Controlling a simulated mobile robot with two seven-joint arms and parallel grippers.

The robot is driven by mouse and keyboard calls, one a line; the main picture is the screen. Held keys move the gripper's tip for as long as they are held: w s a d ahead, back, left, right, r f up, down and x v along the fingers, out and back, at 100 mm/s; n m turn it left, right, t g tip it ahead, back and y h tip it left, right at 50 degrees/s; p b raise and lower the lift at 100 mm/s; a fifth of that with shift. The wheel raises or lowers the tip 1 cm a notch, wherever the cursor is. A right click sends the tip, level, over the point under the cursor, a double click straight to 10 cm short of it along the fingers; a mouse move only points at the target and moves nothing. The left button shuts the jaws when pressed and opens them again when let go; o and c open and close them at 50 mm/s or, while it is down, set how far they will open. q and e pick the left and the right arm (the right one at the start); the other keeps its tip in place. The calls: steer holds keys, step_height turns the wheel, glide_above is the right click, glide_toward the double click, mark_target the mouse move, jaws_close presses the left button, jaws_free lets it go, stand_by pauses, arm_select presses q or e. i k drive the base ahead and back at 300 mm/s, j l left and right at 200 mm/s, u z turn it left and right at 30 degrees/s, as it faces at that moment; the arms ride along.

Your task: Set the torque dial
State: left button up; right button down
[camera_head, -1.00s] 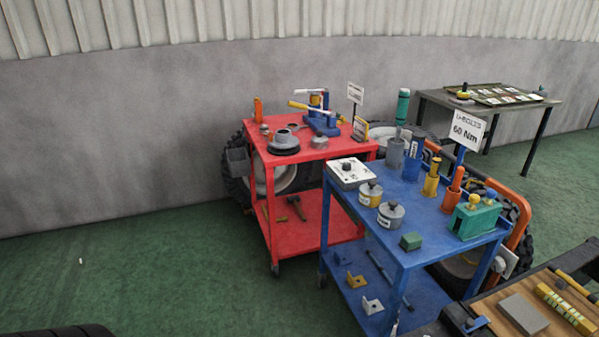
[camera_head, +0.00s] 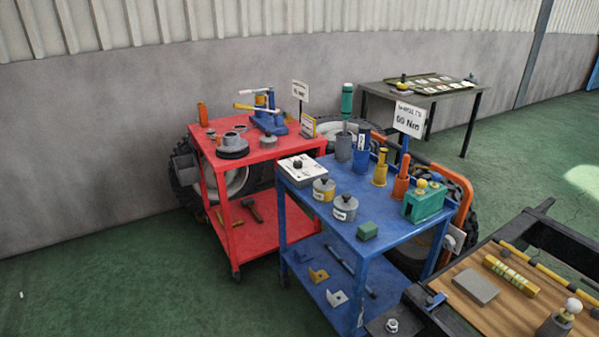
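A white box with a small dark knob (camera_head: 301,169), which looks like a dial, sits on the back left corner of the blue cart (camera_head: 390,242). The markings on it are too small to read. A white sign reading 60 Nm (camera_head: 408,119) stands on a blue post at the cart's right. Neither of my grippers shows in this view.
A wooden-topped bench (camera_head: 470,312) is close at lower right. Green floor (camera_head: 110,270) is open at left.

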mark_target(298, 163)
steer(key=i+j+z, duration=0.15)
steer(key=i+j, duration=0.2)
steer(key=i+j+z, duration=0.1)
steer(key=i+j, duration=0.25)
steer(key=i+j+z, duration=0.15)
steer(key=i+j, duration=0.2)
steer(key=i+j+z, duration=0.15)
steer(key=i+j, duration=0.15)
steer(key=j, duration=0.25)
steer(key=i+j+z, duration=0.1)
steer(key=i+j, duration=0.2)
steer(key=j, duration=0.2)
